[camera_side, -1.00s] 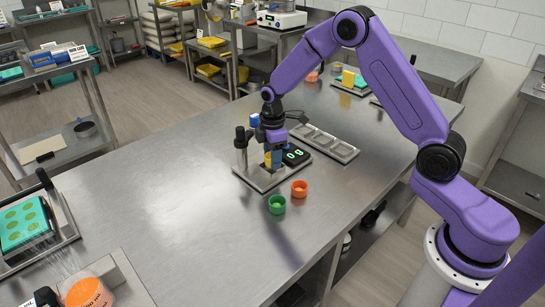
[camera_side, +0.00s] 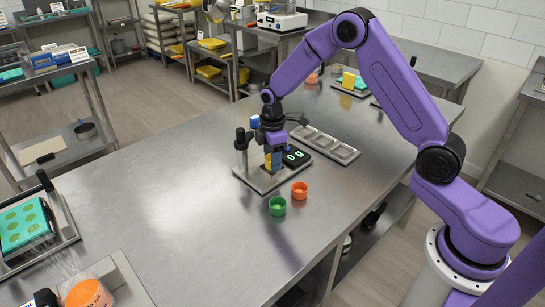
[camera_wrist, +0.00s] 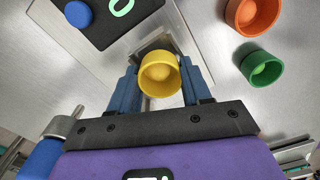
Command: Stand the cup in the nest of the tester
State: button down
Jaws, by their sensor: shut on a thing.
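The yellow cup (camera_wrist: 160,75) is between the two blue fingers of my gripper (camera_wrist: 158,88), which is shut on it. In the side view, the cup (camera_side: 268,162) shows as a small yellow patch beside the blue fingers of my gripper (camera_side: 273,160), over the tester (camera_side: 257,180). The tester has a metal base plate, a post at the left and a black box with a lit green display (camera_side: 296,154). In the wrist view, a dark square part (camera_wrist: 158,43) of the tester shows behind the cup. The cup hides most of it, so I cannot tell whether the cup touches the nest.
An orange cup (camera_side: 299,190) and a green cup (camera_side: 277,205) stand on the table in front of the tester. A grey tray with compartments (camera_side: 325,145) lies behind it. The tester's post (camera_side: 241,150) stands close to my gripper.

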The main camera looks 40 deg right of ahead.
jog(key=shift+f, duration=0.25)
jog(key=shift+f, duration=0.2)
jog(key=shift+r, duration=0.15)
jog(key=shift+r, duration=0.3)
jog(key=shift+f, duration=0.55)
jog(key=c, duration=0.7)
grip_release()
jog(key=shift+c, duration=0.2)
jog(key=o, duration=0.3)
jog(key=shift+s+f, duration=0.1)
jog(key=shift+s, duration=0.05)
